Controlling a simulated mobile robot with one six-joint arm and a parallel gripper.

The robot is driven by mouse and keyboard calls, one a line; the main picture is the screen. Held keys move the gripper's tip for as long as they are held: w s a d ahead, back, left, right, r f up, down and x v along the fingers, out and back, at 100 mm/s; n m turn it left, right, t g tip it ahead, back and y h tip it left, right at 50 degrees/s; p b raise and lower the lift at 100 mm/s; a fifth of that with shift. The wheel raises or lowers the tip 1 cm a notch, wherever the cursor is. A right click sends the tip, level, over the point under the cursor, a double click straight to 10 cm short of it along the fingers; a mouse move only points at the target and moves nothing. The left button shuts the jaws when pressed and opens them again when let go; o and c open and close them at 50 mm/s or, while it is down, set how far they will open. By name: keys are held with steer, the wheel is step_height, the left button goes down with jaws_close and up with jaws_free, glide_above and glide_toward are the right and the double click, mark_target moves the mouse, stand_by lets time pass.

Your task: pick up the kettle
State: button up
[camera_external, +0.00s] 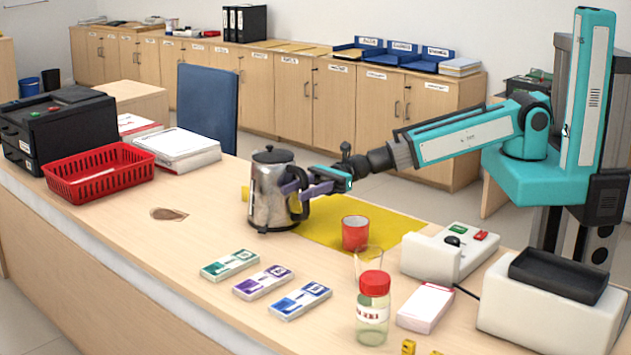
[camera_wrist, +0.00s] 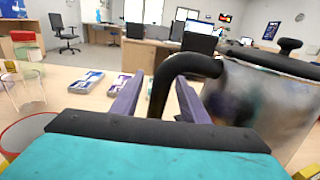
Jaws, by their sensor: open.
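The kettle (camera_external: 268,190) is a shiny metal pot with a black lid, base and handle. It stands upright on the counter at the left end of a yellow mat (camera_external: 385,232). My gripper (camera_external: 290,192) reaches in from the right at the kettle's handle side. In the wrist view, the kettle's body (camera_wrist: 265,95) fills the right side. Its black handle (camera_wrist: 165,75) arches between the two purple fingers of my gripper (camera_wrist: 158,100). The fingers are apart, one on each side of the handle. I cannot tell whether either finger touches it.
A red cup (camera_external: 355,233), a clear glass (camera_external: 367,262) and a red-capped jar (camera_external: 373,308) stand right of the kettle. Several banknote bundles (camera_external: 263,282) lie in front. A red basket (camera_external: 98,172) and paper stack (camera_external: 178,148) are at left. Counter between basket and bundles is mostly clear.

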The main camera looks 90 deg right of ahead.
steer(key=shift+x, duration=0.9)
jaws_close()
steer(key=shift+r, duration=0.15)
stand_by(1.1)
